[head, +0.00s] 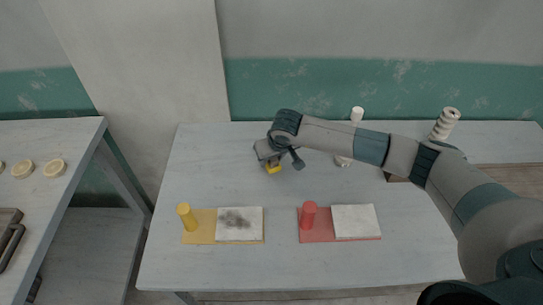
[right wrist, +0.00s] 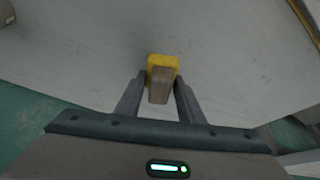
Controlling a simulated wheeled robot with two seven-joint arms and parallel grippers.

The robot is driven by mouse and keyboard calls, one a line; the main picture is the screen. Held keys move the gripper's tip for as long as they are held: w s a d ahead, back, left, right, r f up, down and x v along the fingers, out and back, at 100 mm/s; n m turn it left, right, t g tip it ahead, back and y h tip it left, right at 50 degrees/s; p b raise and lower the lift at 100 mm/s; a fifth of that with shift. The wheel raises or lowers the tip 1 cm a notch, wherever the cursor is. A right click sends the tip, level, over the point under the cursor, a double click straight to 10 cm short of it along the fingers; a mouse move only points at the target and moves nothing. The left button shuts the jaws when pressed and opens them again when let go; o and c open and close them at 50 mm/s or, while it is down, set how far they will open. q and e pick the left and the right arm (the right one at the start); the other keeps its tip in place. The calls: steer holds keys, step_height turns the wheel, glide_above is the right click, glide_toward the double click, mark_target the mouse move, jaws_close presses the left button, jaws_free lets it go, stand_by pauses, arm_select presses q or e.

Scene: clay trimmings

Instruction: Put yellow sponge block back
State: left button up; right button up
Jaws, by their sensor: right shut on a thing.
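The yellow sponge block (head: 273,169) is at the back middle of the table, under my right gripper (head: 269,161). In the right wrist view the block (right wrist: 162,61) shows yellow at its far end, with a brownish part nearer to me between the fingers. My right gripper (right wrist: 160,88) is shut on it. I cannot tell whether the block touches the table. A yellow board (head: 201,235) with a yellow peg (head: 186,217) and a smudged white pad (head: 240,224) lies at the front left. My left gripper is not in view.
A red board (head: 318,236) with a red peg (head: 309,214) and a clean white pad (head: 356,221) lies front middle. White cylinders (head: 357,115) and a ridged white stack (head: 446,123) stand at the back. A side table (head: 75,137) holds round pale discs (head: 54,168). The table's left is clear.

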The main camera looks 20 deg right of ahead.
steer(key=shift+f+b, duration=0.2)
steer(key=shift+b, duration=0.1)
steer(key=o, duration=1)
steer(key=shift+r, duration=0.15)
